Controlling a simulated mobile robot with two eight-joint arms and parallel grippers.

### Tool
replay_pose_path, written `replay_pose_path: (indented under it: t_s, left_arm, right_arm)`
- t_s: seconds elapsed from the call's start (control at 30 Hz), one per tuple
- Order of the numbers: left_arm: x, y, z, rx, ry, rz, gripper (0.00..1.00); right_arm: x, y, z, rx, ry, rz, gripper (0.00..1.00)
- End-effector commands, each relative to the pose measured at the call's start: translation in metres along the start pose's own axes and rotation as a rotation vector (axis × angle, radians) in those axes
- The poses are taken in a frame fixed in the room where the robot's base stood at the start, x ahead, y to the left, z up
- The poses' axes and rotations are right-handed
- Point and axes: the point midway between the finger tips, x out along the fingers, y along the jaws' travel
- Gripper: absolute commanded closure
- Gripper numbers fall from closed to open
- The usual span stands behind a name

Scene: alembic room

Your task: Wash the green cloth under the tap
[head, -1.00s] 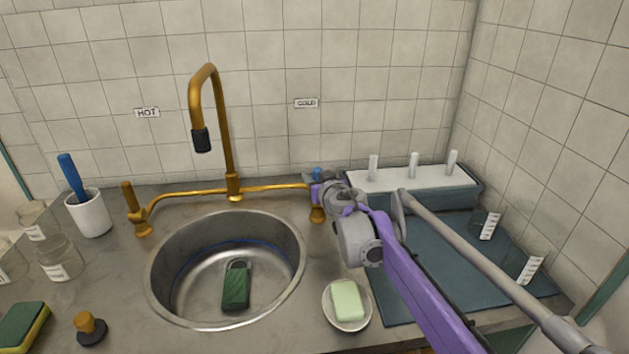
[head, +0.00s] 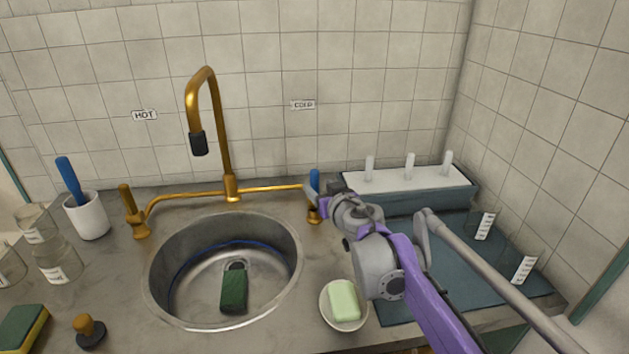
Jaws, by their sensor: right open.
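The green cloth (head: 233,291) lies as a folded dark green block on the bottom of the round metal sink (head: 160,300), partly over the drain. The brass tap (head: 225,140) arches above the sink, its black nozzle (head: 198,144) over the basin. No water stream shows. The brass hot handle (head: 129,205) is at the left. The cold handle (head: 314,182), with a blue top, is at the right. My right gripper (head: 322,192) is just right of the cold handle; it is open, and the arm partly hides it. I cannot tell whether it touches the handle. My left gripper is not in view.
A soap (head: 344,300) on a white dish (head: 330,318) sits right of the sink. A dark mat (head: 400,310) with glass beakers and a pegged rack (head: 420,200) lie further right. A white cup (head: 87,216), glassware, sponge (head: 22,328) and plug (head: 90,330) are at the left.

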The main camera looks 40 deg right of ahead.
Motion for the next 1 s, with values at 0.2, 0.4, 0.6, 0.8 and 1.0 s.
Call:
replay_pose_path:
  t_s: [0.2, 0.4, 0.6, 0.8, 1.0]
  left_arm:
    - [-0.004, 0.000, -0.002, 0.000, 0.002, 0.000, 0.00]
    - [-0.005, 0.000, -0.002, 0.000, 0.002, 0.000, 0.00]
    - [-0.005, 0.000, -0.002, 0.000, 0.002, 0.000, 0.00]
    - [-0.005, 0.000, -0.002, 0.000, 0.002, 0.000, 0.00]
    - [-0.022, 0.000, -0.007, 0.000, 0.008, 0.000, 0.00]
  right_arm:
    - [-0.029, 0.000, 0.000, 0.000, 0.000, -0.001, 0.39]
    - [-0.034, 0.000, 0.000, 0.000, 0.000, -0.001, 0.39]
    - [-0.034, 0.000, 0.000, 0.000, 0.000, -0.001, 0.39]
    - [-0.034, 0.000, 0.000, 0.000, 0.000, -0.001, 0.39]
    - [-0.041, 0.001, -0.018, 0.002, 0.006, -0.001, 0.39]
